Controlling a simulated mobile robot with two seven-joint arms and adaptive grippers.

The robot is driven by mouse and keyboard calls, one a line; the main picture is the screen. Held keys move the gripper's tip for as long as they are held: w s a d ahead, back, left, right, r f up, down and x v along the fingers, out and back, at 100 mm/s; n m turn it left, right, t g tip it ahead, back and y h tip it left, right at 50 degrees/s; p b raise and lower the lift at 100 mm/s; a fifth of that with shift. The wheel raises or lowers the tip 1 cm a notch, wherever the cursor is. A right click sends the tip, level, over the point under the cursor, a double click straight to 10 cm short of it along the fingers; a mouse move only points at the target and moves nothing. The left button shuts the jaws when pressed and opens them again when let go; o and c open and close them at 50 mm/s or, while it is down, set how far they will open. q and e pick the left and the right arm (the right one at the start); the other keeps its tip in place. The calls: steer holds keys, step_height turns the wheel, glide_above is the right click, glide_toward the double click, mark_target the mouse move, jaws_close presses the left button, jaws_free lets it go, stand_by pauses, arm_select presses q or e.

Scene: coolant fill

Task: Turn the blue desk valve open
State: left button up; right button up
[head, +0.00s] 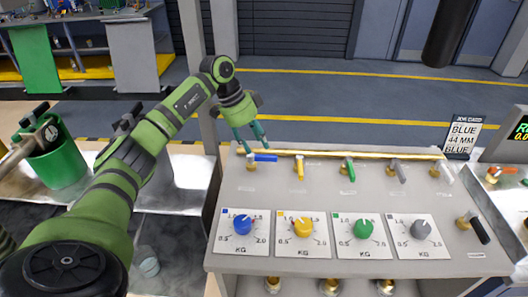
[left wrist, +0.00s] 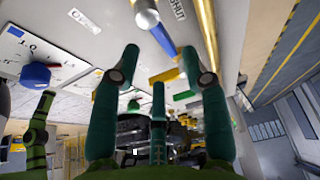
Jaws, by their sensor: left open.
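The blue desk valve's lever (head: 265,158) is at the left end of the row of valves on the grey desk. It lies roughly along the brass pipe, pointing right from its brass body. My left gripper (head: 251,141) is just above and beside this lever, fingers pointing down. In the left wrist view the blue lever (left wrist: 163,40) shows beyond the gap between the spread green fingers of my left gripper (left wrist: 160,62). The fingers look apart from each other, and nothing is held. Whether a finger touches the lever cannot be told. My right gripper is not in view.
Yellow (head: 300,167), green (head: 349,169) and grey (head: 399,170) valve levers stand to the right along the brass pipe (head: 330,154). Dial panels with a blue knob (head: 242,224) and others lie in front. A sign (head: 463,134) reads BLUE 44 MM BLUE. A green bucket (head: 58,165) stands left.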

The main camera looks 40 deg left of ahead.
mark_target(265, 156)
arm_select(q)
steer(key=p+x, duration=0.1)
steer(key=x, duration=0.4)
steer(key=shift+w+d+f, duration=0.1)
jaws_close()
